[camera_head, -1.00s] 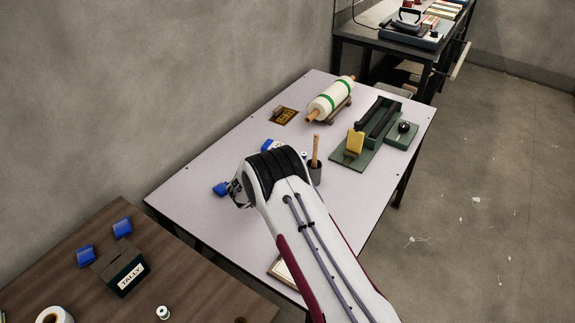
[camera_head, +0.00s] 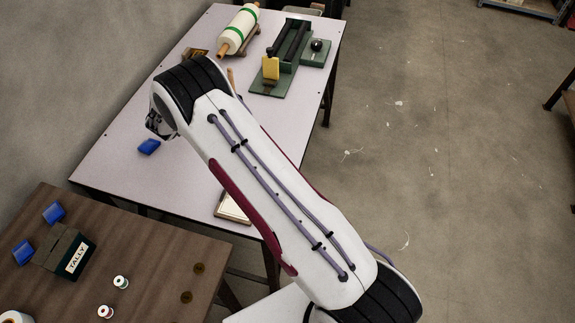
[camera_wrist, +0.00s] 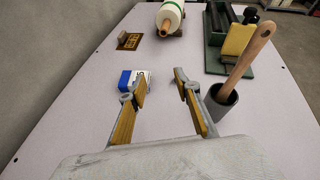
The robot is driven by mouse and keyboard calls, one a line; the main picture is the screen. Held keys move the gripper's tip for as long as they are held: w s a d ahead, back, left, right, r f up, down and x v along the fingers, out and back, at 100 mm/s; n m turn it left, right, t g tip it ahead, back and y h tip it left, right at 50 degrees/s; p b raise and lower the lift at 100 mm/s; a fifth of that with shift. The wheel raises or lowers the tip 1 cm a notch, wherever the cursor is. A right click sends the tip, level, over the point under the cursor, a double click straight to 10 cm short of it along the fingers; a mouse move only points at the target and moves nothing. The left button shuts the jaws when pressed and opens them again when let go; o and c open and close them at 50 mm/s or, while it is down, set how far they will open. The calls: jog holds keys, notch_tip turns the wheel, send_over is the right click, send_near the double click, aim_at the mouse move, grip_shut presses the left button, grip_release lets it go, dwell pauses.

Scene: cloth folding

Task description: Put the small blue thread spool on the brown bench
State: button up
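My gripper (camera_wrist: 160,92) is open and empty, with its two fingers apart above the pale table (camera_wrist: 75,120). It also shows partly in the head view (camera_head: 158,124), where my arm covers much of the table. A blue-and-white boxy item (camera_wrist: 133,80) lies just beyond the left finger. No small blue thread spool can be clearly picked out now; part of the tabletop is hidden behind my arm. The brown bench (camera_head: 150,245) stands at the lower left of the head view. Two pale spools, one dark-topped (camera_head: 121,282) and one red-topped (camera_head: 105,311), stand on it.
A blue block (camera_head: 149,147) lies on the pale table near my gripper. A dark cup (camera_wrist: 220,100) with a wooden stick stands right of my fingers. A green-banded roll (camera_head: 238,30) and a green tool (camera_head: 280,65) are farther back. The bench holds a TALLY box (camera_head: 68,256).

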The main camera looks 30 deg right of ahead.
jog(key=s+a+r+n+y, duration=0.2)
jog(key=r+n, duration=0.3)
jog(key=r, duration=0.3)
jog(key=s+a+r+n+t+y, duration=0.1)
jog(key=s+a+r+n+y, duration=0.15)
jog(key=r+n, duration=0.4)
jog(key=s+a+r+n+y, duration=0.1)
jog(key=s+r+n+y, duration=0.25)
jog(key=r, duration=0.55)
jog(key=s+a+r+n+g, duration=0.1)
jog(key=s+r+n, duration=0.5)
jog(key=s, duration=0.2)
jog(key=s+d+r+n+g+y, duration=0.1)
jog(key=s+n, duration=0.4)
jog(key=s, duration=0.5)
jog(key=s+d+r+n+g, duration=0.1)
jog(key=s+n+g, duration=0.1)
jog(key=s+n, duration=0.6)
jog(key=s+d+f+n+g, duration=0.1)
jog(key=s+d+f+n, duration=0.1)
jog(key=s, duration=0.5)
jog(key=s+d+f+n+h, duration=0.1)
jog(key=s+d+f+n, duration=0.1)
jog(key=s, duration=0.6)
jog(key=s+d+f+n+g+h, duration=0.1)
jog(key=s+d+f+n, duration=0.1)
jog(key=s, duration=0.5)
jog(key=shift+s+d+n+g, duration=0.25)
jog(key=shift+s+n+g, duration=0.05)
jog(key=shift+s, duration=0.1)
